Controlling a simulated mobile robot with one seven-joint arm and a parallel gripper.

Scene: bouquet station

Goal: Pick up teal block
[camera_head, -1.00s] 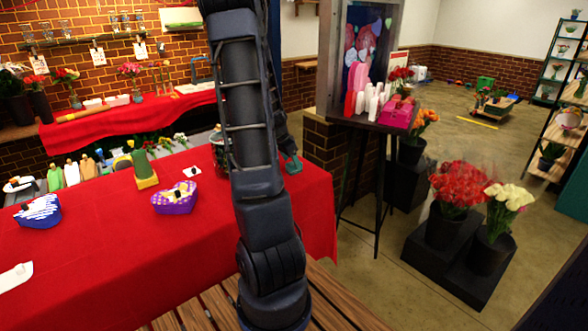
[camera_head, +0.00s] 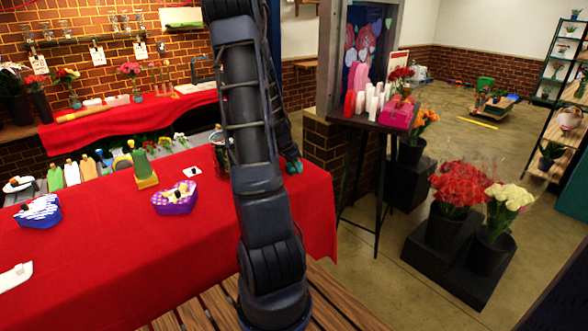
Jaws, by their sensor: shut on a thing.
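The teal block (camera_head: 294,167) is a small green-blue shape at the right end of the red-covered table (camera_head: 100,265). My gripper (camera_head: 291,159) is at the lower end of my dark arm, directly over the block and shut on it. The fingers hide part of the block. I cannot tell whether the block touches the cloth or is just above it.
A purple heart-shaped box (camera_head: 175,197), a blue and white box (camera_head: 38,212) and a green and yellow item (camera_head: 145,168) stand left of my arm. A dark pot (camera_head: 220,153) is close behind my arm. A pillar (camera_head: 330,150) and display stand (camera_head: 362,121) are to the right.

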